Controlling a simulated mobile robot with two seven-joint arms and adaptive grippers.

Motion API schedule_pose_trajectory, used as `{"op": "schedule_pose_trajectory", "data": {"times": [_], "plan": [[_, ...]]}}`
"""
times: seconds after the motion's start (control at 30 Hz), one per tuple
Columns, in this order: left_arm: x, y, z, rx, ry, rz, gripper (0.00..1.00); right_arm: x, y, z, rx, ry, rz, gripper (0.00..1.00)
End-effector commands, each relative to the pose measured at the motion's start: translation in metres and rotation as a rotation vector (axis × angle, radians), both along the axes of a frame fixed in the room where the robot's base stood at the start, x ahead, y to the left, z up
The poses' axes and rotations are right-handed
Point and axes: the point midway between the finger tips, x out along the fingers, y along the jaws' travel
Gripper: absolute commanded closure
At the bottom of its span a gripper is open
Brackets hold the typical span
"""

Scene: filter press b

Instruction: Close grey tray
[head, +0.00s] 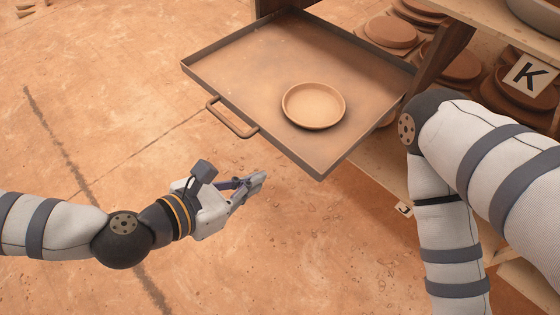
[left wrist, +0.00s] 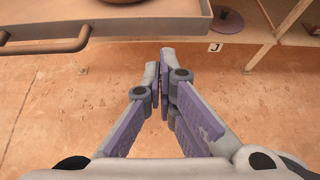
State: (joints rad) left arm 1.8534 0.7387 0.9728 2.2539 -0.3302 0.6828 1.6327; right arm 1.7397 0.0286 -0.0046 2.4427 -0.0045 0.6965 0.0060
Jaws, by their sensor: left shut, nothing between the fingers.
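The grey tray (head: 250,55) is pulled out from the wooden shelf unit in the head view, with a round clay dish (head: 313,105) lying on it. Its bar handle (head: 232,118) sticks out from the front edge. My left gripper (head: 258,180) is shut and empty, below and to the right of the handle, apart from the tray. In the left wrist view the tray's front wall (left wrist: 130,28) and handle (left wrist: 45,45) show at upper left, beyond the shut fingers (left wrist: 167,60). My right arm shows at the right, but its gripper is out of view.
The wooden shelf unit (head: 440,60) holds several clay dishes at upper right. A card marked K (head: 530,75) is on it, and a J label (left wrist: 215,47) is on a lower board.

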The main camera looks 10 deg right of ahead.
Motion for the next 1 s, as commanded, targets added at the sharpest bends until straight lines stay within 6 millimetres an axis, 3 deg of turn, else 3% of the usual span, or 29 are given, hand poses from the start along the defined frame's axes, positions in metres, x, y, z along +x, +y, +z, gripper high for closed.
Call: {"op": "schedule_pose_trajectory", "data": {"times": [0.17,0.4,1.0], "plan": [[0.019,-0.028,-0.021,0.002,0.001,-0.002,1.00,-0.002,0.000,-0.003,0.000,0.006,0.000,0.87],[0.040,-0.056,-0.021,0.002,-0.001,-0.003,1.00,0.000,0.000,0.000,0.000,-0.001,0.000,0.87],[0.047,-0.067,-0.022,0.002,0.001,-0.002,1.00,-0.001,0.000,-0.001,0.000,0.002,0.000,0.87]]}}
